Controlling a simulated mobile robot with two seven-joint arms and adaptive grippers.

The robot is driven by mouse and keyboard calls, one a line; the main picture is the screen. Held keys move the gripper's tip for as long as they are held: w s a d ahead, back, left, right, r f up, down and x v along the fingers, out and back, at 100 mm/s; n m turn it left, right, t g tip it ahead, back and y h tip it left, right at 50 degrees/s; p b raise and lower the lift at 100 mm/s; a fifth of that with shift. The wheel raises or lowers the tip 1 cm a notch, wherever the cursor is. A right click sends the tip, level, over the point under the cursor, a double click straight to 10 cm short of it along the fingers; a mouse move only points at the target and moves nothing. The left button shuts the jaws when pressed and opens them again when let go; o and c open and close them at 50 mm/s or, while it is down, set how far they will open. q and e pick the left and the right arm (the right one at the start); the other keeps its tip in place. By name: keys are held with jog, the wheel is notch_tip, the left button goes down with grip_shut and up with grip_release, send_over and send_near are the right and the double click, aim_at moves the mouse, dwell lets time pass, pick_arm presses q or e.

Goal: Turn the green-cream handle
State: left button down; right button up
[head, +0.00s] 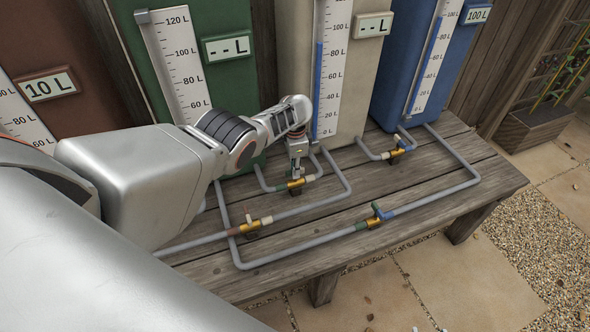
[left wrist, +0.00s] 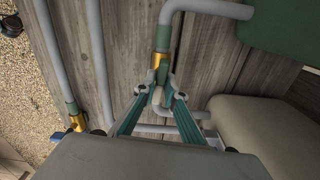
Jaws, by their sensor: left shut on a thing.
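The green-cream valve (head: 293,184) is a brass body on the grey pipe between the green tank and the cream tank, with a green band on its left and a cream band on its right. My left gripper (head: 297,167) reaches down onto it from above and is shut on its handle, which it mostly hides in the head view. In the left wrist view the brass valve body (left wrist: 160,61) and its green band sit just beyond the fingertips of my left gripper (left wrist: 161,93), with the handle between them. My right gripper is not in view.
Other brass valves sit on the wooden bench (head: 400,185): a brown-cream one (head: 252,227), a green-blue one (head: 373,222) and a cream-blue one (head: 394,154). Brown, green (head: 228,80), cream (head: 357,70) and blue (head: 400,50) tanks stand behind. Grey pipes cross the bench near the gripper.

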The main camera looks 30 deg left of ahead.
pick_arm(q)
jog(key=shift+f, duration=0.1)
dwell(0.5)
jog(key=c, duration=2.1)
grip_release()
jog(key=shift+w+d+r, duration=0.15)
jog(key=shift+r, duration=0.65)
jog(key=shift+a+r, duration=0.2)
jog(key=shift+r, duration=0.65)
notch_tip(320, 180, up, 9)
jog(key=shift+f, duration=0.1)
